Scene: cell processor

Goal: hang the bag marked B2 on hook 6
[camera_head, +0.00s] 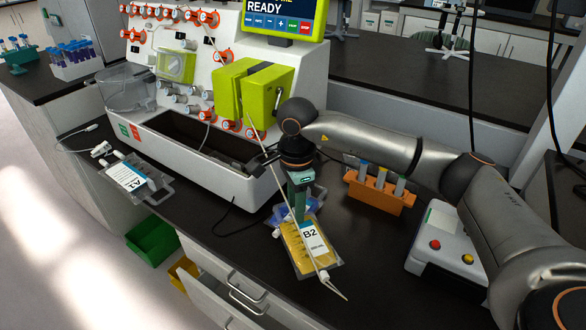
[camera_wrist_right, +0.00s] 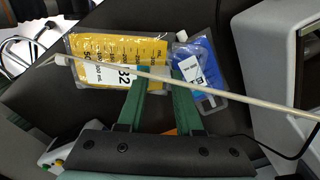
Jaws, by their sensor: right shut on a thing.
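The bag marked B2 (camera_head: 318,258) is a clear pouch of yellow fluid with a white label and a thin pale tube. It is near the front edge of the dark counter; I cannot tell if it is lifted. My right gripper (camera_head: 300,212) points down at its upper end, with green fingers shut on it. In the right wrist view, the yellow bag (camera_wrist_right: 103,50) is left of the fingers (camera_wrist_right: 163,72), and the tube crosses over them. My left gripper is not in view. No hook number is readable; hook 6 cannot be picked out.
A blue bag (camera_wrist_right: 198,62) lies close beside the fingers. The white processor (camera_head: 215,165) stands behind. An orange tube rack (camera_head: 378,194) and a button box (camera_head: 446,238) are right. Bag A1 (camera_head: 134,180) lies left. An open drawer (camera_head: 240,292) is in front.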

